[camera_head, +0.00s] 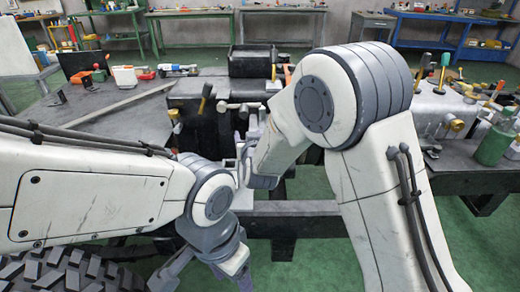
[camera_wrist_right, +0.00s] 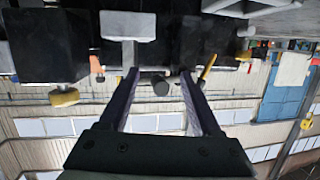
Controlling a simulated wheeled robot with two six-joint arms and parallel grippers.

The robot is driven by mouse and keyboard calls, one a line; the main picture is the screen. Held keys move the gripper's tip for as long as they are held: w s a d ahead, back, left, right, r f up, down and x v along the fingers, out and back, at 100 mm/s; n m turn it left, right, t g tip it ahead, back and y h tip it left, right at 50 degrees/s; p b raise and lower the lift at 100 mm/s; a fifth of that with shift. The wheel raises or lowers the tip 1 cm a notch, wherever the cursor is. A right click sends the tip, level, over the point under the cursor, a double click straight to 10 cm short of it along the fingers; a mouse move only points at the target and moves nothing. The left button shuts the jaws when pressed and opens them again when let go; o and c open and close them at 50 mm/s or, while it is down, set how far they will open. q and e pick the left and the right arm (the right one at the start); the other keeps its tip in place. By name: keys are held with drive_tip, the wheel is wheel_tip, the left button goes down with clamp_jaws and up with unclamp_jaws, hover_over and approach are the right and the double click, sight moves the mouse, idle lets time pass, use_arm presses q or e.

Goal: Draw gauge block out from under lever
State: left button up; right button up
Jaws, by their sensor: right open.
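My right gripper (camera_wrist_right: 159,76) is open in the right wrist view, with nothing between its two long fingers. A pale grey T-shaped piece (camera_wrist_right: 128,27) lies just beyond the left fingertip, among dark blocks; I cannot tell whether it is the gauge block. In the head view my right arm hides most of this spot. A lever-like rod with a yellow handle (camera_head: 206,92) stands on the dark fixture (camera_head: 190,120). I cannot single out the gauge block there. My left gripper (camera_head: 215,262) hangs low at the bottom, away from the fixture; its fingertips are unclear.
A grey bench top (camera_head: 110,115) carries scattered tools on the left. A black bin (camera_head: 250,62) is behind the fixture. A dark frame beam (camera_head: 290,208) crosses below, above green floor.

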sight(261, 121)
drive_tip(key=shift+w+d+f+m+t+h+b, duration=0.25)
drive_tip(key=shift+w+d+f+t+h, duration=0.3)
drive_tip(key=shift+w, duration=0.95)
drive_tip(key=shift+w+d+f+m+t+h+b, duration=0.1)
drive_tip(key=shift+w+d+f+m+t+h, duration=0.35)
drive_tip(key=shift+w, duration=1)
drive_tip(key=shift+w+d+f+t+h+b, duration=0.25)
drive_tip(key=shift+w+d+t, duration=0.25)
drive_tip(key=shift+w+d, duration=0.7)
use_arm(q)
drive_tip(key=shift+f+b, duration=0.35)
drive_tip(key=shift+f, duration=1.2)
use_arm(e)
drive_tip(key=shift+w+a+r, duration=0.1)
drive_tip(key=shift+w+a, duration=0.1)
drive_tip(key=shift+w, duration=1.1)
drive_tip(key=shift+w+a, duration=0.15)
drive_tip(key=shift+w, duration=1.15)
clamp_jaws()
drive_tip(key=shift+s, duration=0.2)
use_arm(q)
drive_tip(key=shift+f+b, duration=0.3)
use_arm(e)
drive_tip(key=shift+s, duration=2.65)
